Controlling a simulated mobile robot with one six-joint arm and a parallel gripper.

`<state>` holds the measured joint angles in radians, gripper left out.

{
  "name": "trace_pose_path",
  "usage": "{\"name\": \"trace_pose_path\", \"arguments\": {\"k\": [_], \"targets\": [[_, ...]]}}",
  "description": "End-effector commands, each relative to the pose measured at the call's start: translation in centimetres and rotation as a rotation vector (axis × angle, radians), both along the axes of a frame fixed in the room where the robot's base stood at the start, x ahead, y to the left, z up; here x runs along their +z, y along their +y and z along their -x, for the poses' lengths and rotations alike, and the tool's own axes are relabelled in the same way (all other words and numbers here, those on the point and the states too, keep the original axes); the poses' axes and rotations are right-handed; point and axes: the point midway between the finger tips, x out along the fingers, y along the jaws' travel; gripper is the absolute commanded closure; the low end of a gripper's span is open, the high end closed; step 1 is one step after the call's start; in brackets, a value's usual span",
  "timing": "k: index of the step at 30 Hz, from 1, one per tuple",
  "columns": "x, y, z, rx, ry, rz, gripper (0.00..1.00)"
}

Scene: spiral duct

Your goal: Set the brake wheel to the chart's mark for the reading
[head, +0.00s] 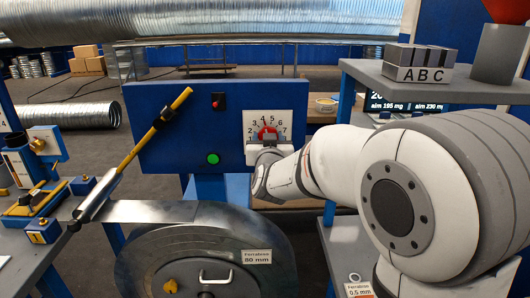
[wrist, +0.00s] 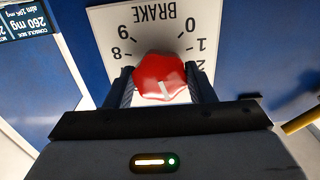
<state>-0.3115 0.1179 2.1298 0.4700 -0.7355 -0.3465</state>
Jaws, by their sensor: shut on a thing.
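The brake wheel is a red knob (head: 267,132) on a white numbered dial plate (head: 287,122) on the blue console. In the wrist view the red knob (wrist: 160,76) sits between the two dark fingers of my gripper (wrist: 160,88), which is shut on it. A white line on the knob points towards my gripper there; in the head view it points up, near 4. The dial plate appears upside down in the wrist view (wrist: 112,22), with BRAKE, 0, 1, 8 and 9 readable. A dark display (wrist: 22,20) there seems to read 260 mg. I cannot make out a chart.
A metal strip coil (head: 190,250) stands in front. A shelf at right holds A B C blocks (head: 420,65).

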Motion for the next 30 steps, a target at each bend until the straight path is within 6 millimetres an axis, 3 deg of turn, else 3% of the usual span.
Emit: {"name": "trace_pose_path", "arguments": {"k": [1, 15, 30], "targets": [[-1.00, 0.00, 0.08, 0.000, 0.005, -0.044, 0.74], [-0.74, 0.10, 0.04, 0.000, 0.010, -0.397, 0.74], [-0.50, 0.13, 0.03, 0.000, 0.012, -0.509, 0.74]]}}
